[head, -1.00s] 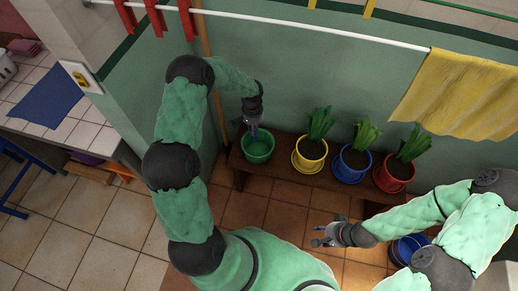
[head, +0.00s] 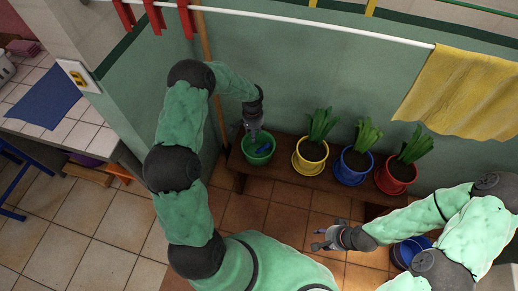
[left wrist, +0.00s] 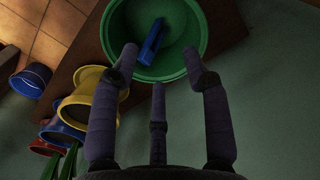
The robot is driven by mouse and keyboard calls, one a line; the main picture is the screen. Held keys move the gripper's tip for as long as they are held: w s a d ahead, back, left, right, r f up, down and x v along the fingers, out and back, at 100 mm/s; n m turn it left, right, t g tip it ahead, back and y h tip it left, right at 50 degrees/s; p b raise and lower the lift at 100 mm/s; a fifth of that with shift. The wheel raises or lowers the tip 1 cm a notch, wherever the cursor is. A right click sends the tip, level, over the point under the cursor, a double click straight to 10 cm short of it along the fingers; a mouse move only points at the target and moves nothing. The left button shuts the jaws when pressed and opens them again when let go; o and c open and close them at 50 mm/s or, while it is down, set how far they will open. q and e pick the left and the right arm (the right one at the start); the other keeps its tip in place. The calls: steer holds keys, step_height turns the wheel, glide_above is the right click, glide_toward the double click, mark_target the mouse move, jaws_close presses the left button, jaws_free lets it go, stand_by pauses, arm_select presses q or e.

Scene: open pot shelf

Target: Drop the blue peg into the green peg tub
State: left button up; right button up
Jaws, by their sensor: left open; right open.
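The green peg tub (head: 257,156) stands at the left end of the wooden shelf. It shows large in the left wrist view (left wrist: 203,38). The blue peg (head: 263,149) lies inside the tub; in the left wrist view the peg (left wrist: 151,43) rests tilted against the tub's inner side. My left gripper (head: 252,131) is just above the tub. In the left wrist view its fingers (left wrist: 160,70) are spread and empty, apart from the peg. My right gripper (head: 321,240) is open and empty, low at the right, over the tiled floor.
On the wooden shelf (head: 282,177) right of the tub stand potted plants in a yellow pot (head: 309,165), a blue pot (head: 351,178) and a red pot (head: 394,186). A blue bucket (head: 404,252) is behind my right arm. A yellow cloth (head: 462,95) hangs from the white rail (head: 330,32).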

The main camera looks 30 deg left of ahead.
arm_select(q)
step_height(320, 180, up, 12)
stand_by(0.5)
stand_by(0.4)
